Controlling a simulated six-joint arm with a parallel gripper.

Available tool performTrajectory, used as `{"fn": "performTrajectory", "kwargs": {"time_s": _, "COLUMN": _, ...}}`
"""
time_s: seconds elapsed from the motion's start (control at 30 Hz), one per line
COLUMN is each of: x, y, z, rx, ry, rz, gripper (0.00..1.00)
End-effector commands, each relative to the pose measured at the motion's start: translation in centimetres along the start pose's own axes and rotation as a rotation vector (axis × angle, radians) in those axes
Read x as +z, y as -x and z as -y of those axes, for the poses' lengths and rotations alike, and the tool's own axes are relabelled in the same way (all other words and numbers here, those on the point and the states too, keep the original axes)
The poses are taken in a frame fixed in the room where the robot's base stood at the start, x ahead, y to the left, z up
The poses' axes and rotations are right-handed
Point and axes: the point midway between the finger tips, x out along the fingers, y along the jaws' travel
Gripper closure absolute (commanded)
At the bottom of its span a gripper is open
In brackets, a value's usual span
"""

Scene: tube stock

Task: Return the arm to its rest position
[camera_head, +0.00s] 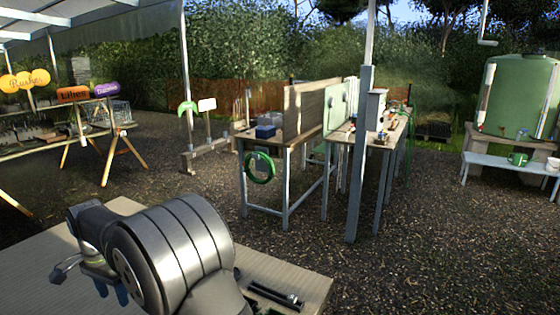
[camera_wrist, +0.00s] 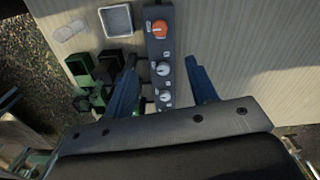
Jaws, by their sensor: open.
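My gripper (camera_wrist: 161,64) is open in the wrist view, with its two dark blue fingers apart and nothing gripped. Below it a grey block (camera_wrist: 159,52) with an orange knob (camera_wrist: 160,29) and several pale knobs shows between the fingers. I cannot tell how far the fingers are above it. In the head view my arm is bent low over the wooden table (camera_head: 318,287) in the foreground. Its body hides most of the gripper and the table behind it.
Dark green and black pots (camera_wrist: 82,70) sit left of the block in the wrist view, near a square pale dish (camera_wrist: 117,20). The tabletop right of the block is clear. Black parts (camera_head: 275,295) lie near the table's right edge. Benches (camera_head: 285,143) and a green tank (camera_head: 513,95) stand farther off.

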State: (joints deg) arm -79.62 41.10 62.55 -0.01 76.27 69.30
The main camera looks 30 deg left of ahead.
Motion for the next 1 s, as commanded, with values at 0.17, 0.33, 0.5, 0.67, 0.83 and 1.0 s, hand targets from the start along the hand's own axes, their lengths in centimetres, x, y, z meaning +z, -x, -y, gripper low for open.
{"fn": "performTrajectory", "kwargs": {"time_s": 0.17, "x": 0.0, "y": -3.3, "z": -0.1, "rx": 0.005, "ry": 0.000, "rz": 0.002, "gripper": 0.48}}
{"fn": "performTrajectory", "kwargs": {"time_s": 0.33, "x": 0.0, "y": -6.8, "z": -0.1, "rx": 0.005, "ry": 0.000, "rz": 0.002, "gripper": 0.48}}
{"fn": "performTrajectory", "kwargs": {"time_s": 0.5, "x": 0.1, "y": -10.2, "z": -0.1, "rx": 0.005, "ry": 0.000, "rz": 0.002, "gripper": 0.48}}
{"fn": "performTrajectory", "kwargs": {"time_s": 0.67, "x": 0.1, "y": -13.4, "z": -0.1, "rx": 0.005, "ry": 0.001, "rz": 0.002, "gripper": 0.48}}
{"fn": "performTrajectory", "kwargs": {"time_s": 0.83, "x": 0.1, "y": -16.8, "z": -0.1, "rx": 0.005, "ry": 0.001, "rz": 0.002, "gripper": 0.48}}
{"fn": "performTrajectory", "kwargs": {"time_s": 1.0, "x": 0.0, "y": -17.3, "z": 0.0, "rx": 0.000, "ry": 0.106, "rz": 0.000, "gripper": 0.48}}
